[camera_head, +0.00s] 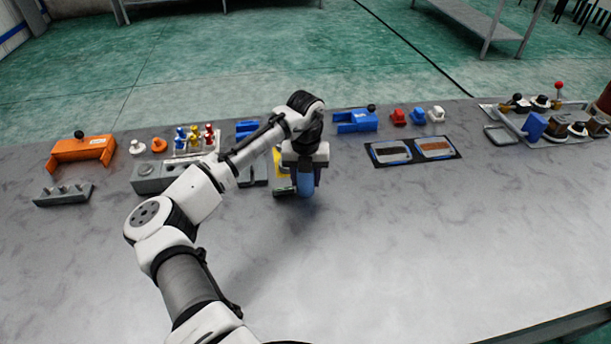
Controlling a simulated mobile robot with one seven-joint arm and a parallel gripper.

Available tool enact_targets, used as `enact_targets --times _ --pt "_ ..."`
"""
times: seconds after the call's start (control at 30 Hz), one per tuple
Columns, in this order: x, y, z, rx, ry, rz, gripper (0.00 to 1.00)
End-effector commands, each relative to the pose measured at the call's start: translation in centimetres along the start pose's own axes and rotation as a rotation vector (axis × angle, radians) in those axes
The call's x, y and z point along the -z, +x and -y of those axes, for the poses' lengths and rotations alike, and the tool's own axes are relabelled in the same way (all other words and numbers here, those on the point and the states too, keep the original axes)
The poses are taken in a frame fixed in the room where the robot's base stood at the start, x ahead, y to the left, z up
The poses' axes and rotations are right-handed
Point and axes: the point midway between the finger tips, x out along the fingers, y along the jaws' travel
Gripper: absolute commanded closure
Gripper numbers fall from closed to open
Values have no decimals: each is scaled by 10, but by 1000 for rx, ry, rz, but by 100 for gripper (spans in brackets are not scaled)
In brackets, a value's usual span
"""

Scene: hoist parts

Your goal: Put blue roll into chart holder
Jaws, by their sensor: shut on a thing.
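My gripper (304,172) points down over the middle of the table and is shut on the blue roll (306,187). The blue roll hangs below the fingers, close to the tabletop; I cannot tell whether it touches. A small dark cylinder-like piece (285,191) shows just left of it. A long grey block (150,180) stands left of my gripper, partly hidden by my arm. A yellow piece (279,160) shows behind the gripper, mostly hidden. I cannot tell for certain which item is the chart holder.
An orange bracket (84,150) and a grey pegged block (63,194) are at left. Blue (355,122), red (398,117) and white (437,114) parts stand behind right, near a dark two-panel mat (413,150). The front right of the table (430,250) is clear.

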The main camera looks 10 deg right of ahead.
Motion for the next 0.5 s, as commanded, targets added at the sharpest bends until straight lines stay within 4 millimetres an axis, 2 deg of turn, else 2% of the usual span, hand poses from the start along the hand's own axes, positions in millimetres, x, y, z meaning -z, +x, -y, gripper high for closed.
enact_targets --times 0.03,0.2,0.5 --pt "0 2 0 1 0 -1 56" --pt "0 1 0 -1 -1 -1 36" --pt "0 1 -3 -5 -5 -1 36"
